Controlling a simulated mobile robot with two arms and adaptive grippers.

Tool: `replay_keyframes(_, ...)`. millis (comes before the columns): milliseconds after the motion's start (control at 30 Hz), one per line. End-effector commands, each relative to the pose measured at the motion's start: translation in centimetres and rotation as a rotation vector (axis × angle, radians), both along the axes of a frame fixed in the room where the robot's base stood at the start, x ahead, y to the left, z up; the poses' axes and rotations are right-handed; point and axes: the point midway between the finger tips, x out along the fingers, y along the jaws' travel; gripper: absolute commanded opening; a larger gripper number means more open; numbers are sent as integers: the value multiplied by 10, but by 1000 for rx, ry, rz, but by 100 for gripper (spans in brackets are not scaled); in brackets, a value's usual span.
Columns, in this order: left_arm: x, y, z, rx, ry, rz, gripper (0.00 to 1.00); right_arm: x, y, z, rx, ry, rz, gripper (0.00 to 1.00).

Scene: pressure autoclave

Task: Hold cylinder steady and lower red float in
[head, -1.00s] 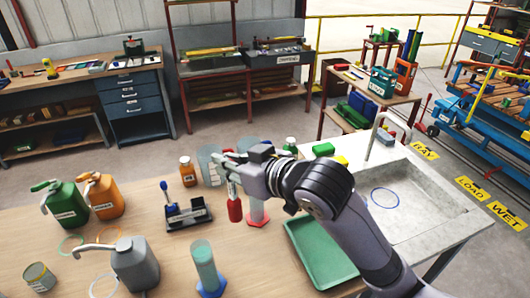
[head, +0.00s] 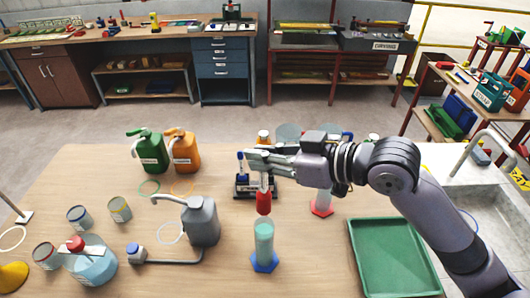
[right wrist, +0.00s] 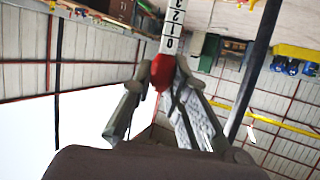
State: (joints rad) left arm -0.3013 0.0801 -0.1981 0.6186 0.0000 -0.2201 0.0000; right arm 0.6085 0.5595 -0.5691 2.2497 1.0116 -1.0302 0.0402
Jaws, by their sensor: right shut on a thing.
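My right gripper (head: 262,162) is shut on the upper stem of the red float (head: 263,201), which hangs upright below the fingers. In the right wrist view the red float (right wrist: 163,73) and its white, numbered stem (right wrist: 172,30) show between the fingers. A clear greenish cylinder (head: 264,240) with a blue base (head: 264,263) stands upright on the bench. The float's lower end is in line with the cylinder's mouth, just above its rim in the picture; whether it is inside, I cannot tell. My left gripper is not in view, and nothing is holding the cylinder.
A grey jug (head: 202,222) stands left of the cylinder. A blue-black stand (head: 242,187) is behind. Green (head: 150,150) and orange (head: 184,151) cans stand back left. Bench in front of the cylinder is clear.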

Motion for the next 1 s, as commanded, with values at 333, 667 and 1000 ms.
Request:
replay_keyframes(333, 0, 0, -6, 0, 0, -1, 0, 0, 0, -16, 0, 2, -1, 0)
replay_keyframes(667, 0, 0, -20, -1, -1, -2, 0, 0, -1, -40, 0, 1, -1, 0)
replay_keyframes(1000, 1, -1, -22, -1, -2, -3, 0, 0, -1, -45, 0, 1, -1, 0)
